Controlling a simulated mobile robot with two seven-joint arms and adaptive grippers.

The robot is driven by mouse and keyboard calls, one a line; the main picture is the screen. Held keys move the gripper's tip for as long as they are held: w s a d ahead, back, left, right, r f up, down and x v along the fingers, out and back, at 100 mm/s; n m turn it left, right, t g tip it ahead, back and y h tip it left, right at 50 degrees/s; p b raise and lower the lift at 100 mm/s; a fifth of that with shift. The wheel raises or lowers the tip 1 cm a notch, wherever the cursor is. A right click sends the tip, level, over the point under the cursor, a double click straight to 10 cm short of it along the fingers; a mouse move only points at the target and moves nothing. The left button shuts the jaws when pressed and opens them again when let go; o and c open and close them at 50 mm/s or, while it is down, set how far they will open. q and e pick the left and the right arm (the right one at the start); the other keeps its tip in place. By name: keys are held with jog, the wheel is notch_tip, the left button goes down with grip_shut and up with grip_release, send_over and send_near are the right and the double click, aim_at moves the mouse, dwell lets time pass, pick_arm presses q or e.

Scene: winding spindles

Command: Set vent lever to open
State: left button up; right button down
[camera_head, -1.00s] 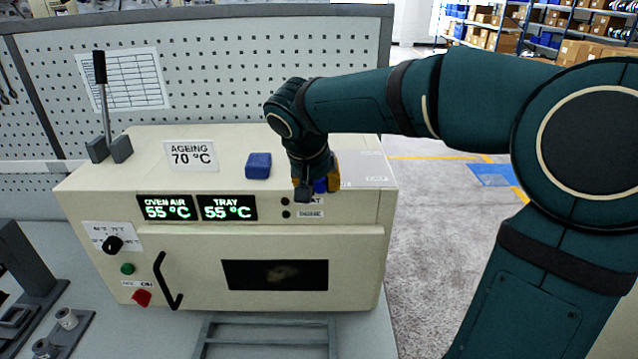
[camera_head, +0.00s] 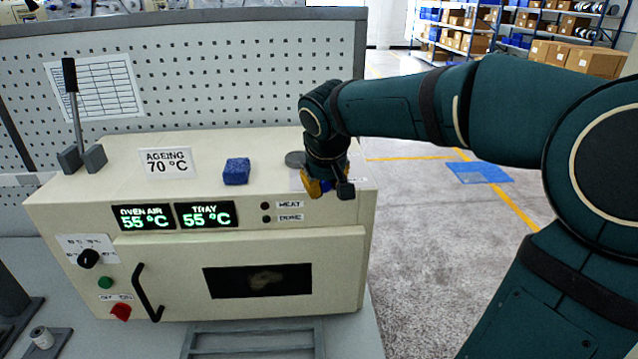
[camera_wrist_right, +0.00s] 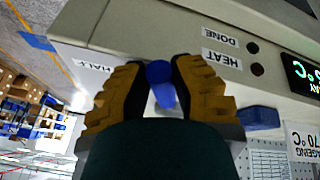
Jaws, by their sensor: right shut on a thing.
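My right gripper (camera_head: 330,190) is at the top front edge of the oven, near its right end. In the right wrist view its yellow-padded fingers (camera_wrist_right: 162,72) are closed around a blue rounded handle (camera_wrist_right: 162,88), which looks like the vent lever's grip. A label that seems to read HALF (camera_wrist_right: 93,66) lies beside the fingers in the wrist view; other vent labels are not readable. My left gripper is not in view.
The cream oven (camera_head: 340,255) has a door handle (camera_head: 146,293), a dial (camera_head: 88,258) and displays. A blue block (camera_head: 236,171) and a grey disc (camera_head: 295,159) lie on top. A black-gripped lever (camera_head: 74,110) stands at the left. Open floor lies to the right.

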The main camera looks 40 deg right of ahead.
jog(key=shift+f, duration=0.1)
jog(key=c, duration=1)
grip_release()
jog(key=v, duration=1.2)
jog(key=shift+w, duration=0.1)
jog(key=shift+c, duration=0.2)
